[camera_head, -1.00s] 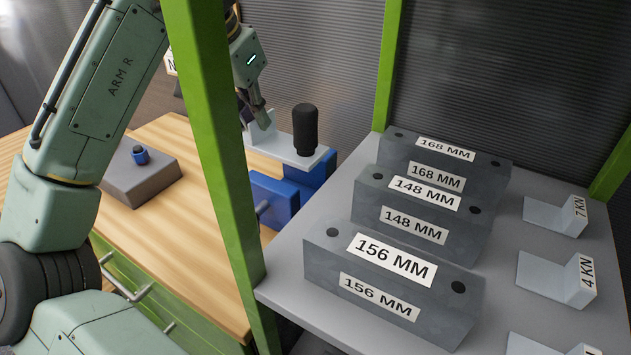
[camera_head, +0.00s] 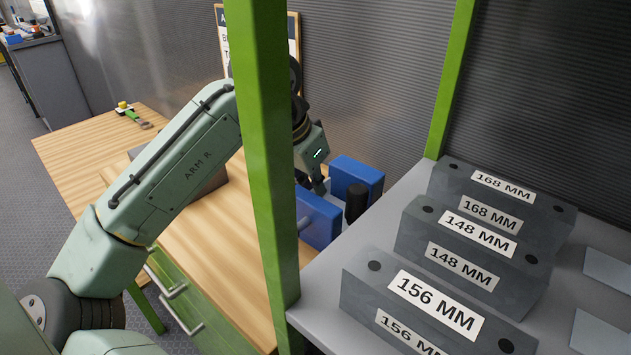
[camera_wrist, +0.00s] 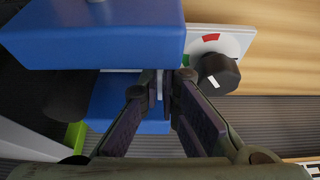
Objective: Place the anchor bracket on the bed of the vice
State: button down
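The blue vice (camera_head: 320,219) stands on the wooden bench, beyond the green post. Its two blue jaws are apart; they also show in the wrist view (camera_wrist: 90,32). My gripper (camera_head: 319,188) reaches down between the jaws. In the wrist view its fingers (camera_wrist: 163,90) close together on a thin grey upright part of the bracket. The bracket's base is hidden, so I cannot tell whether it touches the bed.
A green post (camera_head: 262,150) stands between my arm and the shelf. Grey blocks marked 156 MM (camera_head: 430,305), 148 MM and 168 MM sit on the grey shelf at right. A dial with a black knob (camera_wrist: 216,73) is beside the vice. Bare bench (camera_head: 225,265) lies in front.

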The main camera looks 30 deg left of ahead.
jog(key=c, duration=1.8)
grip_release()
jog(key=b+v, duration=0.1)
jog(key=v, duration=1.1)
